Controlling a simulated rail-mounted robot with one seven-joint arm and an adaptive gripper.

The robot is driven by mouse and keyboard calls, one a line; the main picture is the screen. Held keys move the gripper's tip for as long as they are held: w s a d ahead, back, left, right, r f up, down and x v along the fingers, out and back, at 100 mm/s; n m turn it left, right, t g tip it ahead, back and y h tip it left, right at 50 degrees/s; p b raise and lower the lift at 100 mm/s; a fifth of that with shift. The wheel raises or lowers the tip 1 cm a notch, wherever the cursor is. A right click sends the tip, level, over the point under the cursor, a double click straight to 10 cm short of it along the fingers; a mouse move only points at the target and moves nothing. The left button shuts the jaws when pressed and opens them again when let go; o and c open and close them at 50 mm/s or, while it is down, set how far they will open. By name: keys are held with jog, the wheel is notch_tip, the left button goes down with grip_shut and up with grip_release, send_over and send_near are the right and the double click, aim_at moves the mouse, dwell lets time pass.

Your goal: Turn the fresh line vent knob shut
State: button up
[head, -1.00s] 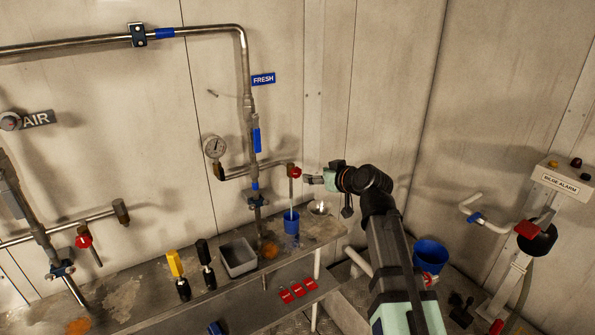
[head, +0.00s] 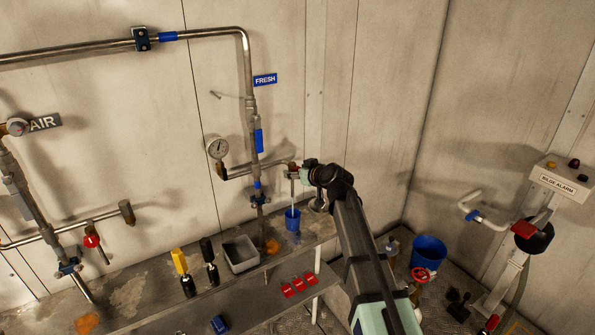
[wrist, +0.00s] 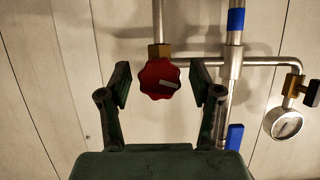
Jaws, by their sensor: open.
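The fresh line vent knob (wrist: 153,75) is red and lobed, with a pale pointer bar on its face pointing right in the wrist view. It sits at the end of the pipe branch under the blue FRESH sign (head: 265,79). My gripper (wrist: 161,82) is open, with one finger on each side of the knob and a visible gap on both sides. In the head view my gripper (head: 300,172) is at the branch end and largely hides the knob. I cannot tell how deep the fingers reach around it.
A blue cup (head: 292,222) stands under the spout, with a thin pale streak above it. A gauge (head: 217,148) is left of the branch. A grey bin (head: 240,254) is on the bench. Another red knob (head: 91,240) is on the left pipe.

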jog(key=c, duration=1.2)
jog(key=shift+o, duration=0.2)
jog(key=shift+f+b, duration=0.1)
jog(key=shift+b, duration=0.2)
jog(key=shift+w+f+m+y+b, duration=0.1)
jog(key=shift+f+m+y+b, duration=0.3)
jog(key=shift+b, duration=0.7)
jog(key=shift+r+m+g+b, duration=0.25)
jog(key=shift+m+g+b, duration=0.15)
jog(key=shift+m+b, duration=0.45)
jog(key=shift+r+m+y+b, duration=0.25)
jog(key=shift+y+b, duration=0.2)
jog(key=shift+y, duration=0.05)
